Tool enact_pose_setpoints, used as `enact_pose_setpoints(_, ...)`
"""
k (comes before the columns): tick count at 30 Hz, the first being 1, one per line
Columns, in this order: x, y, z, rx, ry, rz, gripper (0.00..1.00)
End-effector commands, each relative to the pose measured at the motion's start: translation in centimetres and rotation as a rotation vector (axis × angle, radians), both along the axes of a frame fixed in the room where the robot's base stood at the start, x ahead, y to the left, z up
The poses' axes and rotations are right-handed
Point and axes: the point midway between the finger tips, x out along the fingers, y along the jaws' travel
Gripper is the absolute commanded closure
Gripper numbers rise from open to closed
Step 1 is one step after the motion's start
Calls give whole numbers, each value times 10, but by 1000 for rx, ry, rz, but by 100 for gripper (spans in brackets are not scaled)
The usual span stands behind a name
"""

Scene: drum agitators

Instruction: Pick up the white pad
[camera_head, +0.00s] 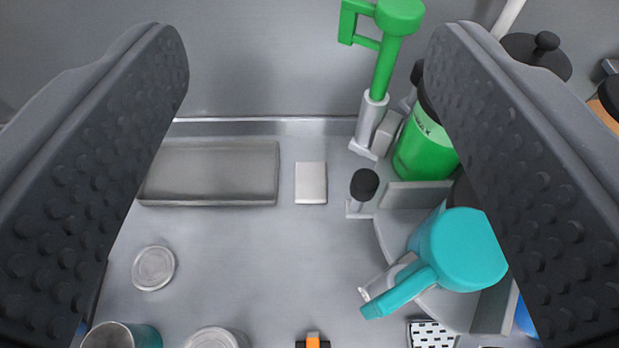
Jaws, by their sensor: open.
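The white pad (311,183) is a small pale rectangle lying flat on the grey metal surface, near the middle of the view. It stands apart from the tray on its left and the black-knobbed part on its right. My gripper (306,60) is open, with one dark studded finger at the left and one at the right of the view. Nothing is between the fingers' pads at close range. The pad lies in the gap between them, farther off than the fingertips. No part of the pad is hidden.
A shallow grey tray (210,172) is left of the pad. A black knob (364,184), a green drum (424,150) with a green-handled agitator (386,60), and a teal piece (455,250) crowd the right. A round lid (153,268) lies lower left. The surface below the pad is clear.

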Motion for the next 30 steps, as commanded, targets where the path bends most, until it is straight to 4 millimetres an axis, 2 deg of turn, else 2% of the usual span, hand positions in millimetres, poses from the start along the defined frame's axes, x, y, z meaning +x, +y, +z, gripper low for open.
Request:
enact_pose_setpoints(1, 3, 0, 1, -9, 6, 1, 25)
enact_pose_setpoints(3, 11, 0, 2, -34, 26, 3, 5)
enact_pose_setpoints(4, 17, 0, 1, -52, 40, 6, 0)
enact_pose_setpoints(7, 39, -6, -2, -130, 108, 18, 0)
enact_pose_setpoints(14, 100, -3, -18, -369, 300, 74, 0)
enact_pose_setpoints(21, 155, 2, -48, -603, 507, 173, 0)
enact_pose_setpoints(27, 192, 9, -76, -785, 671, 283, 0)
enact_pose_setpoints(30, 206, 12, -96, -861, 751, 344, 0)
